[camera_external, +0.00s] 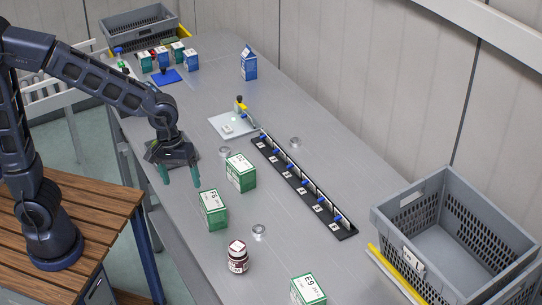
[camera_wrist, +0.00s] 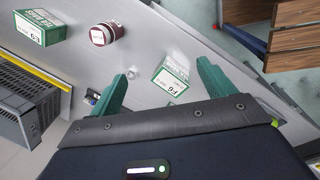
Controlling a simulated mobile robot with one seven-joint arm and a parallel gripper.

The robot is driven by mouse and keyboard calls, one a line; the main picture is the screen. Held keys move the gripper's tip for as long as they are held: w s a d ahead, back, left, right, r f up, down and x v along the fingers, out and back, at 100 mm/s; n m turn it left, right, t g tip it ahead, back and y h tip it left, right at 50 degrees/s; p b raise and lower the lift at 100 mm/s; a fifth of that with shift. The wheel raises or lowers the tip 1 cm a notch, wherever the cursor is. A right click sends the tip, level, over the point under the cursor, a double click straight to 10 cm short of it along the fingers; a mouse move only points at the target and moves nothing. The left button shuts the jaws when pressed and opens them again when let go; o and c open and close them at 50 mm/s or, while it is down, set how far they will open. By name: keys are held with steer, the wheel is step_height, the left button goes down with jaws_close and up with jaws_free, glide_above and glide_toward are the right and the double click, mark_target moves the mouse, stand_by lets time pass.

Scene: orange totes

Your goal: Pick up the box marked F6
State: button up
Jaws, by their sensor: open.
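The box marked F6 (camera_external: 214,211) is green and white and stands upright on the grey table, near its left edge. My gripper (camera_external: 180,178) is open and empty, above and to the left of the box in the external view. In the wrist view the F6 box (camera_wrist: 172,76) shows beyond the fingertips, between the two green fingers and nearer the right one. Its F6 label reads upside down there. The gripper does not appear to touch it.
A similar green box (camera_external: 241,173) stands close behind F6. A brown jar (camera_external: 237,258) and the E9 box (camera_external: 308,290) stand in front. A black rail (camera_external: 302,188) lies to the right. A grey crate (camera_external: 398,205) stands at far right. Small metal discs (camera_external: 259,231) lie about.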

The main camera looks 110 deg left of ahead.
mark_target(212, 200)
steer(key=w+a+f+n, duration=0.1)
steer(key=a+f+n, duration=0.1)
steer(key=a+f, duration=0.1)
steer(key=w+a+f+n, duration=0.1)
steer(key=a+f+n, duration=0.2)
steer(key=a+f, duration=0.1)
steer(key=w+a+f+n, duration=0.1)
steer(key=a+f+n, duration=0.2)
steer(key=a, duration=0.1)
steer(key=shift+w+a+f+g+h, duration=0.2)
steer(key=shift+a+f+g+h, duration=0.1)
steer(key=shift+a+f+g, duration=0.1)
steer(key=shift+a+f, duration=0.1)
steer(key=shift+f, duration=0.1)
steer(key=f, duration=0.5)
steer(key=shift+w+d+f, duration=0.15)
steer(key=shift+w+d, duration=0.1)
steer(key=shift+d, duration=0.05)
steer(key=shift+d+f, duration=0.2)
steer(key=shift+f, duration=2.45)
steer(key=shift+f, duration=0.2)
steer(key=c, duration=1.1)
